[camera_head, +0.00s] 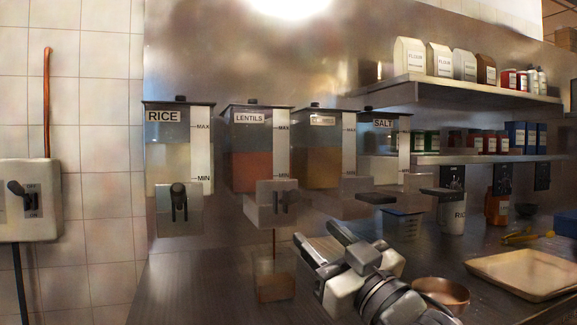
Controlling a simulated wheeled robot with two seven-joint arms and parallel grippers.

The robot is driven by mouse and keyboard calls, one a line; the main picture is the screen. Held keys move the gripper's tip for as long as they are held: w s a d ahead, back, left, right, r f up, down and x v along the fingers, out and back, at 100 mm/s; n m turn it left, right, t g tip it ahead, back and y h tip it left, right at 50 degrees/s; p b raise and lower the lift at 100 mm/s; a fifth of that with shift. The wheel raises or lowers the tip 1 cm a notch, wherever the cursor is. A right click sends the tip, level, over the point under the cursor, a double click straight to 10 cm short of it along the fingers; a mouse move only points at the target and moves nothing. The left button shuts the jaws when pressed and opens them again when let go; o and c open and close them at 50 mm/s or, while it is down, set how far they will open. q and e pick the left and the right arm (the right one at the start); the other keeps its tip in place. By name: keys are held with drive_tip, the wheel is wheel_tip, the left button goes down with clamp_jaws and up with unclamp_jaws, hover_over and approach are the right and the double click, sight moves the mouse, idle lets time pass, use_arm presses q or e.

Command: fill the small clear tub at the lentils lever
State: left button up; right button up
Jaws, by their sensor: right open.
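The lentils dispenser (252,165) hangs on the steel wall, labelled LENTILS, with reddish-brown contents behind its clear front. Its lever housing (268,206) is below it, with a dark lever (283,202). A small clear tub (275,286) stands on the counter beneath the housing and looks brownish; its fill level is hard to tell. A thin reddish-brown vertical streak (273,243) shows between housing and tub. My right gripper (321,238) is open, to the right of the tub and below the lever, apart from both as far as I can see. My left gripper is not in view.
A rice dispenser (179,150) is to the left; another dispenser (322,150) and a salt dispenser (383,140) are to the right. A copper bowl (441,293) and a tan tray (524,274) lie at the right. Counter left of the tub is clear.

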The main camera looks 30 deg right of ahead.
sight(290, 194)
drive_tip(key=w+d+r+p, duration=0.1)
drive_tip(key=w, duration=0.3)
drive_tip(key=w+r+h+p, duration=0.1)
drive_tip(key=w+r, duration=0.1)
drive_tip(key=w, duration=0.2)
drive_tip(key=w+d+r+m+h+p, duration=0.1)
drive_tip(key=w, duration=0.3)
drive_tip(key=shift+w+d+r, duration=0.35)
drive_tip(key=shift+w+r, duration=0.05)
drive_tip(key=shift+w+r+p, duration=0.2)
drive_tip(key=shift+w+p, duration=0.15)
drive_tip(key=shift+w, duration=0.15)
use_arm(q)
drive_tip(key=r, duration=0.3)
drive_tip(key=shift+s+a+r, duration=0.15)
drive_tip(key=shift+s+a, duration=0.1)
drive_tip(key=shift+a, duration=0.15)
use_arm(e)
drive_tip(key=shift+w, duration=0.1)
